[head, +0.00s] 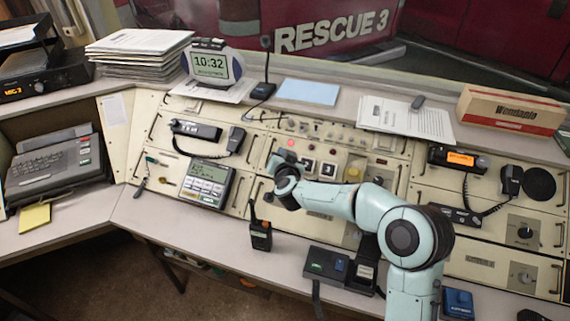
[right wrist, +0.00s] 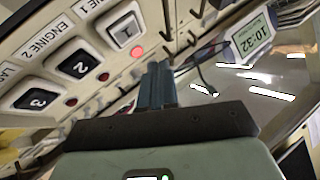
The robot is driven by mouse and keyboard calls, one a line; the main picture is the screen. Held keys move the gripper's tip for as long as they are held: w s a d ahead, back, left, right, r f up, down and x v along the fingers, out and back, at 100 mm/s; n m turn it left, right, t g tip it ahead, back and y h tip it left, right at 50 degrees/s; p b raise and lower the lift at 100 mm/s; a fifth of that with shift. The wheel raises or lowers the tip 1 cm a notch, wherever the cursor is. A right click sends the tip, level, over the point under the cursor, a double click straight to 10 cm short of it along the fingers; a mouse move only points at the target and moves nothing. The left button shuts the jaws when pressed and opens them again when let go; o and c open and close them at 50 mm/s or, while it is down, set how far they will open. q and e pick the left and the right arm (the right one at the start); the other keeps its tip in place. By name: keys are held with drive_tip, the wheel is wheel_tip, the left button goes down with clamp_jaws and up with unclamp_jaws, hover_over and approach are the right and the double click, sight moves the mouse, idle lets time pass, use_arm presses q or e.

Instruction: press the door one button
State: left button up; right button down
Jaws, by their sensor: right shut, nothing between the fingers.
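The door one button is a white square key marked 1 in a dark frame (right wrist: 123,30), under the label ENGINE 1 in the right wrist view. A lit red lamp (right wrist: 137,52) is beside it. My right gripper (right wrist: 158,68) is shut and empty, its fingertips close to the panel near the lamp and off to one side of the button. In the head view my right gripper (head: 279,161) is over the left end of the button row and seems to hide button 1. Whether it touches the panel I cannot tell. My left gripper is not in view.
Button 2 (right wrist: 78,67) and button 3 (right wrist: 36,98) are in the same row. A handheld radio (head: 260,236) and a black desk unit (head: 328,264) stand on the desk below. A clock (head: 212,66) and papers (head: 407,117) lie on the ledge above.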

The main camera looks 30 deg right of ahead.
drive_tip(key=shift+w+d+f, duration=0.15)
drive_tip(key=shift+f, duration=0.25)
drive_tip(key=shift+w+d+f, duration=0.1)
drive_tip(key=shift+d+f, duration=0.05)
drive_tip(key=shift+f, duration=0.2)
drive_tip(key=shift+w+d+f+b, duration=0.25)
drive_tip(key=shift+f+b, duration=0.1)
drive_tip(key=shift+f, duration=0.05)
drive_tip(key=shift+w+d+f+b, duration=0.2)
drive_tip(key=shift+f+b, duration=0.1)
drive_tip(key=shift+f, duration=0.1)
drive_tip(key=shift+f, duration=0.1)
idle(0.8)
drive_tip(key=shift+w+d+f, duration=0.15)
drive_tip(key=shift+f, duration=0.1)
drive_tip(key=shift+w+d+f+b, duration=0.15)
drive_tip(key=shift+d+f+b, duration=0.15)
drive_tip(key=shift+f, duration=0.25)
idle(1.1)
drive_tip(key=shift+s+a+r+p, duration=0.2)
drive_tip(key=shift+r+p, duration=0.05)
drive_tip(key=shift+r, duration=0.15)
drive_tip(key=shift+s+a+r+p, duration=0.15)
drive_tip(key=shift+a+r+p, duration=0.1)
drive_tip(key=shift+r, duration=0.15)
